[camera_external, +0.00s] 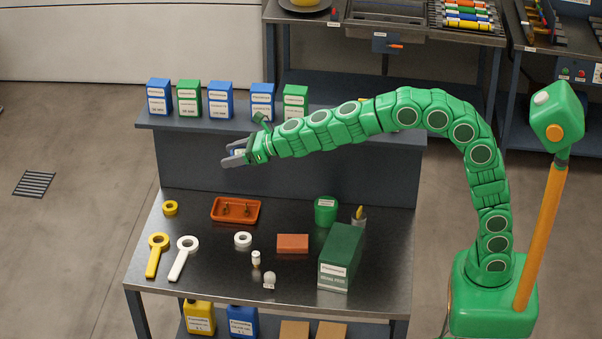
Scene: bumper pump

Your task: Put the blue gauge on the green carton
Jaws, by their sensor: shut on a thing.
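My gripper (231,155) is held in the air at the left end of my green arm, in front of the raised shelf. It is shut on a small blue and white thing, which looks like the blue gauge (238,152); the fingers hide most of it. A green carton (189,104) with a white label stands on the shelf between two blue cartons. Another green carton (295,105) stands at the right of that row. A large dark green box (340,258) stands on the table below. My gripper is apart from all of these.
Blue cartons (159,102) share the shelf (147,125). The steel table (205,278) holds an orange tray (236,210), a green canister (326,212), an orange block (292,243), a white ring (243,240) and ring-ended tools (184,260). Bare patches lie between them.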

